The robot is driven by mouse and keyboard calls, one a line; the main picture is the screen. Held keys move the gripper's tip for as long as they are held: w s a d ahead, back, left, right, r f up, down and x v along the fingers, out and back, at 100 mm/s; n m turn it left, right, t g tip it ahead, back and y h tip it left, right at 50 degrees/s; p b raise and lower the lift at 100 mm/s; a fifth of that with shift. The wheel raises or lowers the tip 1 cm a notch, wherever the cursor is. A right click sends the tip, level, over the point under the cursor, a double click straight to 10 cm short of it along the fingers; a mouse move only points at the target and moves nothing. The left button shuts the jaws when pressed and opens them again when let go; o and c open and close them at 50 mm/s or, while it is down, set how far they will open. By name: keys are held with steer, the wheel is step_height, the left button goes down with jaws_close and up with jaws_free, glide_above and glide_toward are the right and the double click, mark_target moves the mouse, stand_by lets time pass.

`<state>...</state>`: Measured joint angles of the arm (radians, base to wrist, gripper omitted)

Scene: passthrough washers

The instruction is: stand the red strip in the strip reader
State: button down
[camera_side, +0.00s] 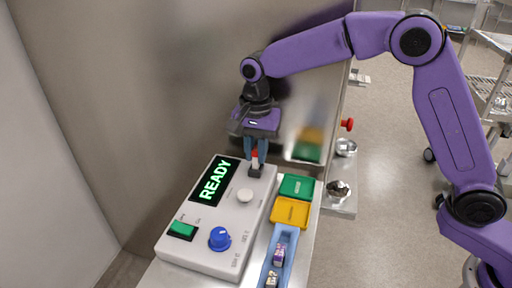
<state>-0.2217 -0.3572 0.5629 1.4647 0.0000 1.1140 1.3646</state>
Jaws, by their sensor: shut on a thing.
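My gripper (256,163) points down over the far end of the strip reader (176,248), its fingers shut on a small red strip (255,153). Only a little red shows between the fingers. Just below the red is a dark slot piece (255,171) at the reader's far right corner. I cannot tell whether the strip's lower end is inside it. The strip reader is a pale box with a screen (214,181) that reads READY, a white button (244,196), a blue knob (220,238) and a green switch (182,230).
Right of the reader are a green tray (297,187), a yellow tray (290,211) and a blue tray (288,236) holding small purple and pale items. A metal wall (150,110) stands close behind the reader. Metal bowls (339,190) and a red knob (347,124) lie farther right.

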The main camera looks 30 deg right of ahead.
steer(key=shift+f, duration=0.25)
stand_by(0.4)
steer(key=shift+f, duration=0.35)
steer(key=shift+f, duration=0.15)
stand_by(0.5)
steer(key=c, duration=0.5)
jaws_free()
steer(key=shift+c, duration=0.2)
steer(key=shift+r, duration=4.05)
